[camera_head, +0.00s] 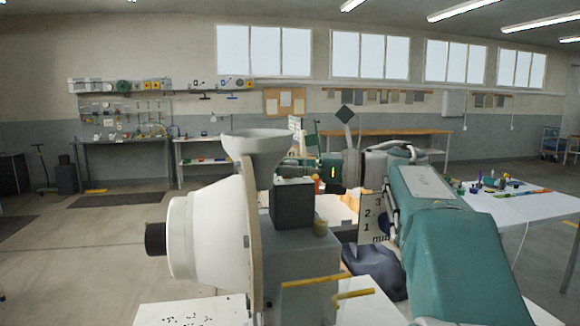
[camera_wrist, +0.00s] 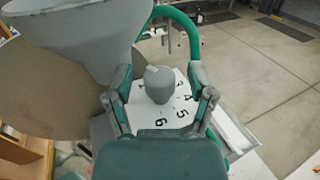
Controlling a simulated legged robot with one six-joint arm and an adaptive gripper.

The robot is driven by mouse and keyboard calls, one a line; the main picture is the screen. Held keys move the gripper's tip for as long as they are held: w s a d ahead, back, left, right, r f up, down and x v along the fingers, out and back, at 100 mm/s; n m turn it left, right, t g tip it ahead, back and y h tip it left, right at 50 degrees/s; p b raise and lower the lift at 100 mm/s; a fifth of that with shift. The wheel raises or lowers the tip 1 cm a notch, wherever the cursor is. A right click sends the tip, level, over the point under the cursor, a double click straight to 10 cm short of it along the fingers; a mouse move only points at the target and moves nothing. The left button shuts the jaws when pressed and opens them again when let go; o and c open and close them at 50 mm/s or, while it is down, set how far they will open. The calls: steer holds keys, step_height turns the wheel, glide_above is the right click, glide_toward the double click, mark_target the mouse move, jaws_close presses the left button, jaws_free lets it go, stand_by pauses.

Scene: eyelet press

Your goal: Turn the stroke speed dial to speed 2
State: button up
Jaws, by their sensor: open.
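The stroke speed dial (camera_wrist: 160,84) is a rounded grey knob with a lighter mark at its upper left in the wrist view. It stands on a white number plate (camera_wrist: 163,110) where 4, 5 and 6 are readable. My gripper (camera_wrist: 158,76) is open, with one finger on each side of the knob and a visible gap to each. In the head view a pale plate (camera_head: 371,226) reads 3, 2, 1 and min beside my teal arm. My arm hides the knob there, and the number the mark faces cannot be read.
A grey hopper funnel (camera_head: 257,142) and a large white drum (camera_head: 205,230) stand left of the dial. The funnel also rises close to my left finger in the wrist view (camera_wrist: 75,30). A green tube (camera_wrist: 185,25) curves beyond the plate. A white table (camera_head: 520,205) is at the right.

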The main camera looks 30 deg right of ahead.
steer(key=shift+d, duration=0.2)
jaws_close()
steer(key=shift+s, duration=0.1)
steer(key=shift+a+r, duration=0.1)
steer(key=m+t+h, duration=0.4)
steer(key=h, duration=0.1)
steer(key=shift+a, duration=0.1)
steer(key=shift+m+t+h, duration=0.6)
steer(key=shift+m+h, duration=0.55)
steer(key=shift+h, duration=0.45)
steer(key=shift+m+t+h, duration=0.6)
steer(key=shift+m+h, duration=0.55)
steer(key=shift+h, duration=0.85)
jaws_free()
